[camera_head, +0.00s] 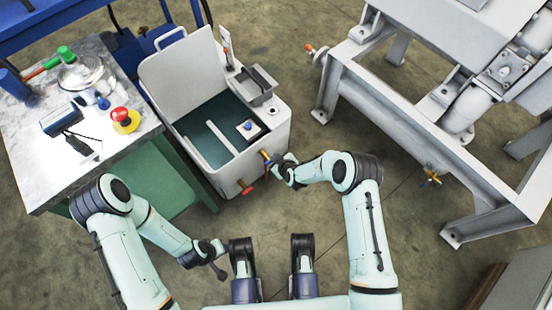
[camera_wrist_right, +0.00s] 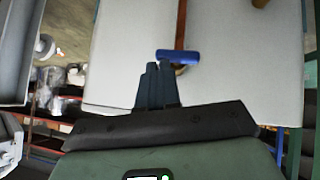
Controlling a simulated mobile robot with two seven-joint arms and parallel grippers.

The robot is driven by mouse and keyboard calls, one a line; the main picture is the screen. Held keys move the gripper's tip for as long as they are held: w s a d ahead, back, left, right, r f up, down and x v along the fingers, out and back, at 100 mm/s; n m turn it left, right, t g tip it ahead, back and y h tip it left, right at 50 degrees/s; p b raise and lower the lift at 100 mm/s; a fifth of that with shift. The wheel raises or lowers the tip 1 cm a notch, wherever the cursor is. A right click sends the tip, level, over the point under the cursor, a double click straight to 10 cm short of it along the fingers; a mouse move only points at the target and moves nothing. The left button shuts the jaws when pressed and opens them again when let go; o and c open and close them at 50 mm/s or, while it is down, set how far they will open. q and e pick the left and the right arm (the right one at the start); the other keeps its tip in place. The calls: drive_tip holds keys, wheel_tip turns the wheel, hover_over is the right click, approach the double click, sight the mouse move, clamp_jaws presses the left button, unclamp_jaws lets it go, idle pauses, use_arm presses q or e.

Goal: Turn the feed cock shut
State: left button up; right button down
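A cock with a blue handle (camera_wrist_right: 180,56) sits on the pale wall of the white tank (camera_head: 276,135). In the right wrist view the handle lies crosswise at the end of a reddish-brown pipe (camera_wrist_right: 180,22). My right gripper (camera_wrist_right: 157,66) has its fingers together, with the tips by the handle's left end; I cannot tell whether they touch. In the head view my right gripper (camera_head: 270,160) is at the tank's front right side and partly hides this cock. A red-handled cock (camera_head: 245,187) is lower on the tank. My left gripper (camera_head: 220,272) hangs low, away from the tank; its fingers are unclear.
A marble-topped bench (camera_head: 40,170) at the left holds a red-and-yellow stop button (camera_head: 122,118) and a glass vessel. A grey steel frame (camera_head: 400,110) stands at the right with a red-handled valve (camera_head: 311,48) and a yellow-handled one (camera_head: 431,178). The floor between tank and frame is clear.

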use_arm(q)
drive_tip(key=shift+r, duration=0.1)
use_arm(e)
drive_tip(key=shift+w+r, duration=0.15)
drive_tip(key=shift+r, duration=0.1)
use_arm(q)
wheel_tip(320, 180, up, 8)
drive_tip(key=d+p, duration=0.2)
drive_tip(key=p, duration=0.3)
drive_tip(key=shift+s+d+m+t+h+p, duration=0.25)
drive_tip(key=shift+s+m+t+h+p, duration=0.05)
drive_tip(key=shift+h, duration=0.1)
use_arm(e)
drive_tip(key=s+d+r, duration=0.2)
drive_tip(key=s+r, duration=0.1)
drive_tip(key=r, duration=0.3)
drive_tip(key=s+d+r, duration=0.2)
drive_tip(key=s+r, duration=0.1)
drive_tip(key=r, duration=0.3)
use_arm(q)
drive_tip(key=shift+f, duration=0.2)
use_arm(e)
drive_tip(key=shift+d+r, duration=0.1)
